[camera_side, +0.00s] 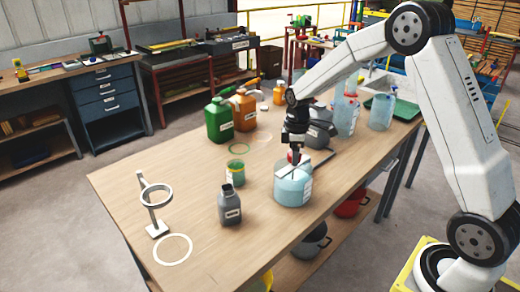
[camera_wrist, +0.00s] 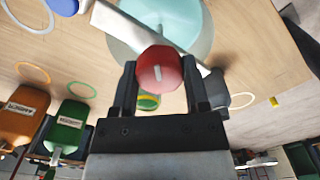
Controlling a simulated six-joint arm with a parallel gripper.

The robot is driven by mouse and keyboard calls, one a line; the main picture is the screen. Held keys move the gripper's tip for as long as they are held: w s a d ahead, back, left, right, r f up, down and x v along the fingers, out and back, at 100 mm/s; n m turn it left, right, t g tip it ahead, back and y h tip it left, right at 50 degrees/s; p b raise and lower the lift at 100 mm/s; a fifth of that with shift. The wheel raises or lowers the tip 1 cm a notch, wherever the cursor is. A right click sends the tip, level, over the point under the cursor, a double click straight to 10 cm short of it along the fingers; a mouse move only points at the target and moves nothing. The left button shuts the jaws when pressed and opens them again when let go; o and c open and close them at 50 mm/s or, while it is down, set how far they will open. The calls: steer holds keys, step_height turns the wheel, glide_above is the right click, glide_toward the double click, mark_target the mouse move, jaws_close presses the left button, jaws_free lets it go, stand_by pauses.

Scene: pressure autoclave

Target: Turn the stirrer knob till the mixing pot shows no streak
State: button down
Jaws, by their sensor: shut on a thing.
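The mixing pot (camera_side: 293,190) is a clear round pot of pale blue liquid with a white label, standing near the table's right edge. It also shows in the wrist view (camera_wrist: 190,25). A flat grey bar (camera_side: 318,164) crosses above it. The red stirrer knob (camera_wrist: 160,70) carries a short white mark and sits over the bar. My gripper (camera_wrist: 161,84) is shut on the knob, one finger on each side. In the side view my gripper (camera_side: 295,150) points down over the pot and mostly hides the knob. I cannot make out a streak in the liquid.
A green-lidded jar (camera_side: 235,173) and a grey bottle (camera_side: 229,206) stand left of the pot. Green (camera_side: 218,121) and orange (camera_side: 243,110) canisters stand behind. A ring stand (camera_side: 155,205) is at the front left. Clear bottles (camera_side: 381,112) stand at the back right. The table's left part is mostly free.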

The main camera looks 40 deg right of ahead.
steer(key=n, duration=0.5)
steer(key=shift+w+r+n, duration=0.1)
steer(key=shift+n, duration=0.2)
steer(key=n, duration=1.1)
steer(key=shift+n, duration=0.3)
steer(key=n, duration=0.5)
steer(key=shift+n, duration=0.4)
steer(key=shift+c, duration=0.4)
jaws_free()
steer(key=shift+r, duration=0.1)
